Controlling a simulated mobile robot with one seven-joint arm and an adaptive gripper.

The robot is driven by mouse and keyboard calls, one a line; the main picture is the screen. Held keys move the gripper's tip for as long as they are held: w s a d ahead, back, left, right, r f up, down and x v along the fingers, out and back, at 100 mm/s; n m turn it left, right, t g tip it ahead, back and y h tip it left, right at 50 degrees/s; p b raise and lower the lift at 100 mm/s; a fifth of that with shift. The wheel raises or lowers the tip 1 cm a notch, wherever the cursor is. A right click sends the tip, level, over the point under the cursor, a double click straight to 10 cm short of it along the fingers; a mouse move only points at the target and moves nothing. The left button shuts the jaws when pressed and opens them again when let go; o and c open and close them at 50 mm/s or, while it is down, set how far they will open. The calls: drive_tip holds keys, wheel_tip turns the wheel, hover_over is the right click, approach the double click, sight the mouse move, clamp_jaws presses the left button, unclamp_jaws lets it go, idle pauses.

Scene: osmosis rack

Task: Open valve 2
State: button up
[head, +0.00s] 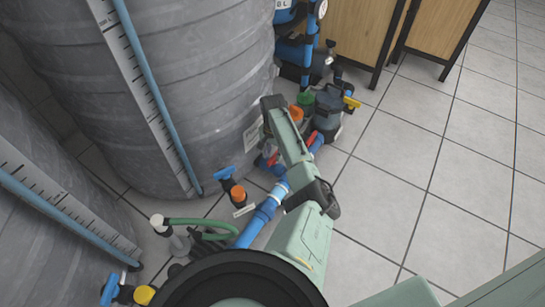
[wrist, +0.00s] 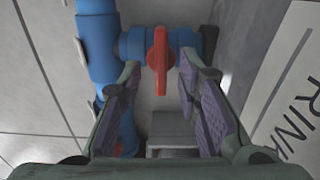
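In the wrist view a red valve handle (wrist: 159,62) stands upright on a blue pipe fitting (wrist: 132,43). My gripper (wrist: 160,72) is open, with one finger on each side of the handle's lower part. I see no clear contact between the fingers and the handle. In the head view my arm reaches down towards the pipes beside the large grey tank (head: 190,70). Red handles show there on the left (head: 272,158) and on the right (head: 312,138) of my arm. The fingers are hidden in that view. No readable number marks valve 2.
A white label (wrist: 295,100) with large letters is close on the right in the wrist view. Blue-handled valves (head: 223,172), a green hose (head: 205,222) and a pump (head: 328,108) crowd the floor by the tanks. The tiled floor (head: 420,160) on the right is clear.

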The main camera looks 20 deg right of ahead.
drive_tip(key=shift+f, duration=0.7)
drive_tip(key=shift+c, duration=0.5)
clamp_jaws()
